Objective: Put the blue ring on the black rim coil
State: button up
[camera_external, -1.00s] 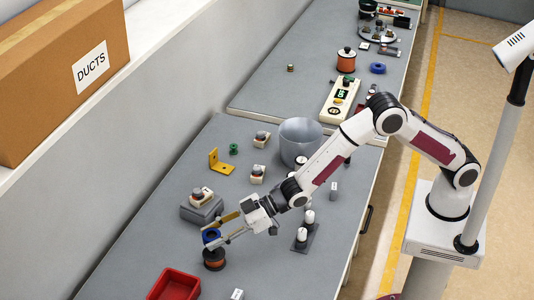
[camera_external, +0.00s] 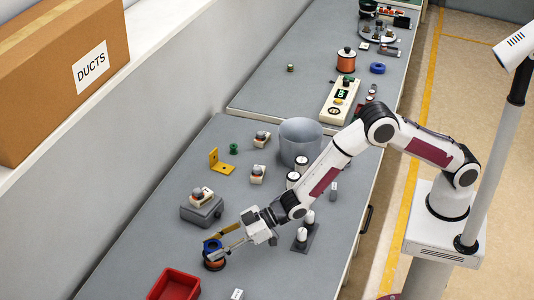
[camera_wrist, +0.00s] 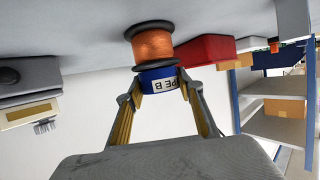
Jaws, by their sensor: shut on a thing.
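The black rim coil (camera_external: 215,265), an orange winding between black rims, stands on the near table; it also shows in the wrist view (camera_wrist: 153,45). My gripper (camera_external: 214,246) is shut on the blue ring (camera_external: 209,246), right at the coil's top rim. In the wrist view, my gripper's fingertips (camera_wrist: 160,88) hold the blue ring (camera_wrist: 157,73) at both sides, with part of a white label visible. The ring looks in line with the coil. I cannot tell whether they touch. The ring's hole is hidden.
A red bin (camera_external: 175,285) lies close in front of the coil. A grey box with a button unit (camera_external: 202,210) stands behind it. A second orange coil (camera_external: 346,62) and another blue ring (camera_external: 377,68) are on the far table.

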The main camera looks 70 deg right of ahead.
aim_at(220, 244)
jog(key=shift+f, duration=0.15)
jog(key=o, duration=1.1)
jog(key=shift+r, duration=0.2)
jog(key=shift+v, duration=3.75)
jog(key=shift+f, duration=0.1)
jog(key=shift+d, duration=0.1)
